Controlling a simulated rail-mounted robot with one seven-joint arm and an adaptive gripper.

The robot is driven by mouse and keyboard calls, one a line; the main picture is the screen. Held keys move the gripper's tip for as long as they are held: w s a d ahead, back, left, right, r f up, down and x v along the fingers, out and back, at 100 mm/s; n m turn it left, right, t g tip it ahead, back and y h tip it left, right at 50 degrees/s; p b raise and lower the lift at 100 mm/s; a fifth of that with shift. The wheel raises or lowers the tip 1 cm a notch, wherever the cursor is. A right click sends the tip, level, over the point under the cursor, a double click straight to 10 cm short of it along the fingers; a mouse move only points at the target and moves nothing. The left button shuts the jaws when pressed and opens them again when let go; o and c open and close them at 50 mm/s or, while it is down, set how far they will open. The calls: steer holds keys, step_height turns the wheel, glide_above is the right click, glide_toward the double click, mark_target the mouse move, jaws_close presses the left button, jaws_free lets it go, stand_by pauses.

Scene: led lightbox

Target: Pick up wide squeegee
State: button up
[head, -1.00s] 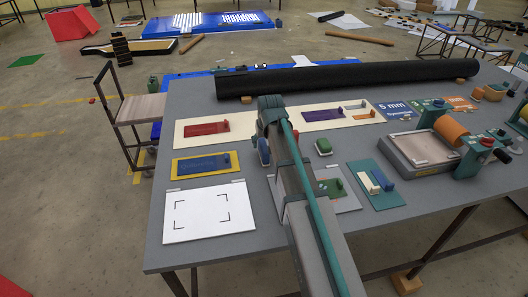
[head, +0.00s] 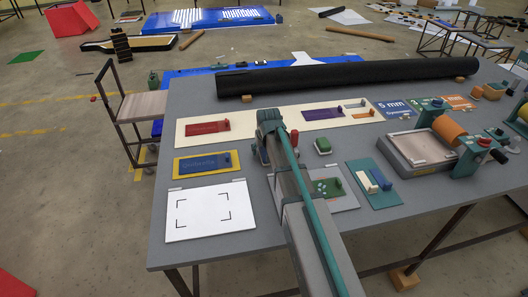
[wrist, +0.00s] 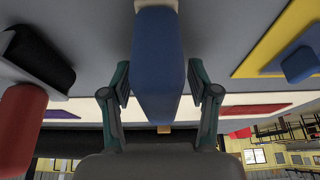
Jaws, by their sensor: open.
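In the wrist view, a blue block-like piece with a pale end (wrist: 158,65) stands between the fingers of my gripper (wrist: 160,94). It looks like the squeegee, but its width is hard to judge. My gripper is open, one finger on each side of the blue piece, with gaps showing. In the head view my arm hides most of the gripper and the piece, over the middle of the grey table (head: 255,205).
A red piece (wrist: 22,125) and a dark block (wrist: 38,58) stand close by in the wrist view. In the head view a white sheet (head: 210,212), a yellow-framed blue panel (head: 205,163), a small green block (head: 322,146) and a long black roll (head: 350,76) lie around.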

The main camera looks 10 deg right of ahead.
steer(key=shift+f, duration=0.25)
stand_by(0.3)
jaws_close()
stand_by(0.4)
